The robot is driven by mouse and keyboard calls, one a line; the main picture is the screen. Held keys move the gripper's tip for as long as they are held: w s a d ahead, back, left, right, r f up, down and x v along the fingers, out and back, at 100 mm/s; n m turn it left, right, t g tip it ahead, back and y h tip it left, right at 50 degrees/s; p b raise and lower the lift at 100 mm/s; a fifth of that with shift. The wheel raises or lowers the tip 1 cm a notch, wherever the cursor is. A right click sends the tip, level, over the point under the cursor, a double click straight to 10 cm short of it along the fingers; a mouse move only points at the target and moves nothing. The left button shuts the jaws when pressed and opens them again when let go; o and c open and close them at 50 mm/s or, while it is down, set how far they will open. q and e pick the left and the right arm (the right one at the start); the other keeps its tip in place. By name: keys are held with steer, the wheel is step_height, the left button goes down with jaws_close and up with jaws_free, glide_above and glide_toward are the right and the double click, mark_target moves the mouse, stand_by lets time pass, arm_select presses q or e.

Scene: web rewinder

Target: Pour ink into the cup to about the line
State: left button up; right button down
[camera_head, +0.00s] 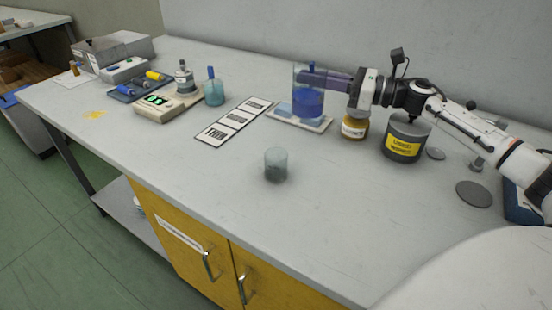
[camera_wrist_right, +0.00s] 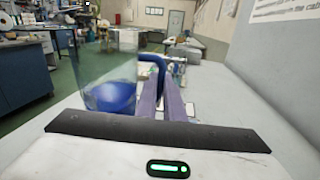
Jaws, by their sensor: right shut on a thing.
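A clear jug of blue ink (camera_head: 309,102) stands upright at the tray near the back wall. My right gripper (camera_head: 318,80) reaches in from the right and is shut on the jug's blue handle. In the right wrist view, the jug (camera_wrist_right: 108,95) is at the left and its blue handle (camera_wrist_right: 158,68) is between the purple fingers (camera_wrist_right: 160,103). A small translucent greyish cup (camera_head: 276,164) stands alone near the front middle of the bench and looks empty; its line cannot be made out. My left gripper is not in view.
A white tray (camera_head: 318,126) lies under the jug. A yellow-labelled jar (camera_head: 354,128) and a dark "used wipes" can (camera_head: 405,142) stand right of it. Bench around the cup is clear.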

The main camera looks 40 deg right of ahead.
mark_target(295, 97)
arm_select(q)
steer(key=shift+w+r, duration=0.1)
